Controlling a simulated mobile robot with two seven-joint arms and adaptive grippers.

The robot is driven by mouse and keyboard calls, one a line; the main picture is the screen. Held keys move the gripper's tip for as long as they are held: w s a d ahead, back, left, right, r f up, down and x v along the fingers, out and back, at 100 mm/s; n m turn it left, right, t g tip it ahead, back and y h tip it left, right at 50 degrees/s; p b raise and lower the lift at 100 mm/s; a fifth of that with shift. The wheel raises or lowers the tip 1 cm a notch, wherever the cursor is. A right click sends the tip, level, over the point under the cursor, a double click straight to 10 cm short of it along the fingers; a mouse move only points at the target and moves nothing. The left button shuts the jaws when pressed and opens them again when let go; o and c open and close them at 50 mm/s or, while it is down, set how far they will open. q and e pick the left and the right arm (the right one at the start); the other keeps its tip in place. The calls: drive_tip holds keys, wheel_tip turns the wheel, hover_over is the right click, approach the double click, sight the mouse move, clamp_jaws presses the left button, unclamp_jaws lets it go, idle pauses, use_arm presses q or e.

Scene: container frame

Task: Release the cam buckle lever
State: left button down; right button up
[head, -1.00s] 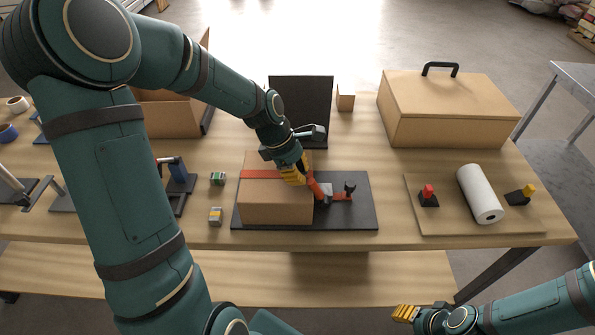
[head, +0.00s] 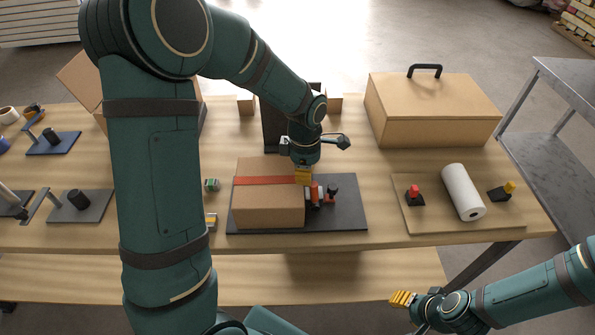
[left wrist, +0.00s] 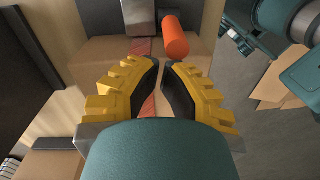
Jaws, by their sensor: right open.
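A cardboard box (head: 268,208) sits on a dark plate (head: 345,215) with a red strap (head: 255,181) across its top. The grey metal buckle (left wrist: 140,15) and its orange lever (head: 315,193) are at the box's right side in the head view. In the left wrist view the lever's rounded orange end (left wrist: 175,38) lies just beyond my fingertips. My left gripper (head: 303,178) points down over the box's right top edge beside the lever. Its fingertips (left wrist: 160,65) nearly meet, with no object between them. My right gripper (head: 402,300) is open and empty in front of the table.
A dark upright post (head: 331,194) stands on the plate right of the lever. A large lidded box (head: 432,115) and a board (head: 440,222) with a white roll (head: 463,192) lie to the right. Small blocks (head: 211,185) stand left of the plate.

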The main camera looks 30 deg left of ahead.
use_arm(q)
drive_tip(key=w+d+g+y, duration=0.1)
drive_tip(key=d+y, duration=0.2)
drive_tip(key=shift+w+r+g+p, duration=0.15)
drive_tip(key=shift+w+g+p, duration=0.2)
drive_tip(key=shift+w+g, duration=0.05)
drive_tip(key=shift+w+d, duration=0.3)
drive_tip(key=shift+d, duration=0.2)
use_arm(e)
drive_tip(key=shift+w+r, duration=0.15)
drive_tip(key=shift+r, duration=0.35)
use_arm(q)
drive_tip(key=shift+w+d, duration=0.1)
drive_tip(key=shift+d, duration=0.05)
